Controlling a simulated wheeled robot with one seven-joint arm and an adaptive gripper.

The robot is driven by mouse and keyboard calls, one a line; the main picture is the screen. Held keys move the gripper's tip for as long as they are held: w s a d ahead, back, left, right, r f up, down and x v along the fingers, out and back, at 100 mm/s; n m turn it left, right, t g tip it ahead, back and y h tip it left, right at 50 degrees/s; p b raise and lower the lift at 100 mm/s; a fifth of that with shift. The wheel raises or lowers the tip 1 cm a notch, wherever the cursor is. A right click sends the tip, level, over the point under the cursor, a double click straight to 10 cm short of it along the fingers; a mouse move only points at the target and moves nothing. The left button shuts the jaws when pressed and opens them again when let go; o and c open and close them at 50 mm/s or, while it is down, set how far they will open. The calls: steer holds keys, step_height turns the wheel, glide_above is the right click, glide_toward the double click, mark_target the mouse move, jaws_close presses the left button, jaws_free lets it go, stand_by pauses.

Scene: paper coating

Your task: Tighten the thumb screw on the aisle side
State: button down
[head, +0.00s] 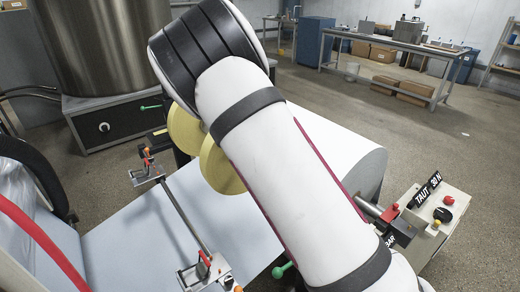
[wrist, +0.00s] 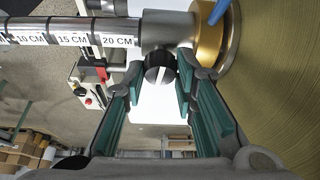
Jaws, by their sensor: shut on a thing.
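In the wrist view, a black round thumb screw (wrist: 158,61) with a white pointer stripe sticks out below a grey collar (wrist: 165,27) on a shaft. My gripper (wrist: 160,76), with teal-padded fingers, has its fingertips on both sides of the thumb screw and is shut on it. The stripe stands nearly upright in the picture. A gold ring (wrist: 209,40) and a large yellow disc (wrist: 278,75) sit right of the collar. In the head view, my arm hides the gripper and the thumb screw. Two yellow discs (head: 219,168) show beside my arm.
The shaft carries a centimetre scale (wrist: 72,39). A blue lever (wrist: 219,11) is close to the right fingers. The head view shows a white paper roll (head: 362,160), a control box (head: 447,232) reading TAUT 30 N, and clamps on a bar (head: 184,216). Open floor lies behind.

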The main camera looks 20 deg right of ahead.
steer(key=c, duration=1.3)
jaws_free()
steer(key=v, duration=1.2)
